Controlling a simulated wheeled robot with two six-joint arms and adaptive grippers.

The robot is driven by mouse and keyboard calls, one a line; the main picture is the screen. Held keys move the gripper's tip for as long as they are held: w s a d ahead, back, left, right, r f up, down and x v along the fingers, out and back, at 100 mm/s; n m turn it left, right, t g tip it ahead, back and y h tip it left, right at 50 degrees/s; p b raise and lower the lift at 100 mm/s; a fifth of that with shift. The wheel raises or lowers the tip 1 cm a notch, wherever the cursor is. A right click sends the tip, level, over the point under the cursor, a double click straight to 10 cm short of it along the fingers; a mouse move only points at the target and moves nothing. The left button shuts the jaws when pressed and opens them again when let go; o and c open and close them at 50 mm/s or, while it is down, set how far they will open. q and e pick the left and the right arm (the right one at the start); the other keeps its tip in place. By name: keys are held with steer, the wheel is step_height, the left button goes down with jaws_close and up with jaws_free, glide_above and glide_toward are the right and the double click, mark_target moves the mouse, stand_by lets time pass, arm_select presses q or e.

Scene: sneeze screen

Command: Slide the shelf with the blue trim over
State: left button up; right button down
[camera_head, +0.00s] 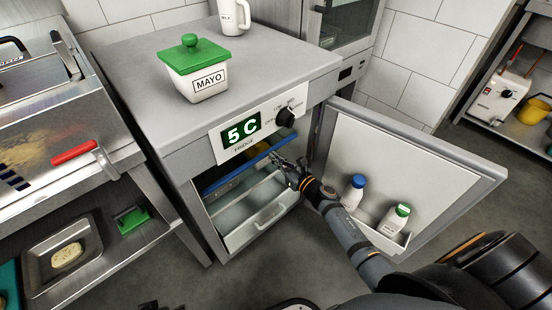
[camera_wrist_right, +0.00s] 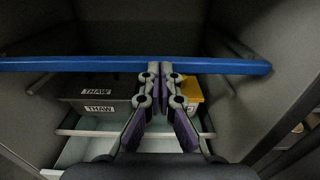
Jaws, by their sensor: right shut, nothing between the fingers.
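The shelf's blue trim (camera_head: 238,166) runs across the upper part of the open fridge (camera_head: 190,172). In the right wrist view the blue trim (camera_wrist_right: 75,64) spans nearly the whole width as a straight bar. My right gripper (camera_head: 274,158) reaches into the fridge opening near the right part of the trim. In the wrist view its fingertips (camera_wrist_right: 160,66) are together, empty, and overlap the bar; I cannot tell whether they touch it. A small dark piece at the bottom edge of the head view may be my left gripper (camera_head: 148,305), mostly cut off.
The open fridge door (camera_head: 440,160) stands to the right of my right arm, with a blue-capped bottle (camera_head: 353,192) and a green-capped bottle (camera_head: 397,217) in its rack.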

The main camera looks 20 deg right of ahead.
mark_target(265, 149)
steer(key=b+x, duration=0.2)
steer(key=x, duration=0.3)
steer(key=shift+w+f, duration=0.1)
steer(key=shift+w, duration=0.15)
steer(key=shift+w+a, duration=0.15)
steer(key=shift+w, duration=0.15)
arm_select(q)
steer(key=shift+w+d+f+t, duration=0.2)
steer(key=shift+f+t, duration=0.15)
steer(key=shift+f, duration=0.2)
steer(key=shift+w+d+f+t, duration=0.1)
steer(key=shift+d+f+t, duration=0.1)
steer(key=shift+f+t, duration=0.25)
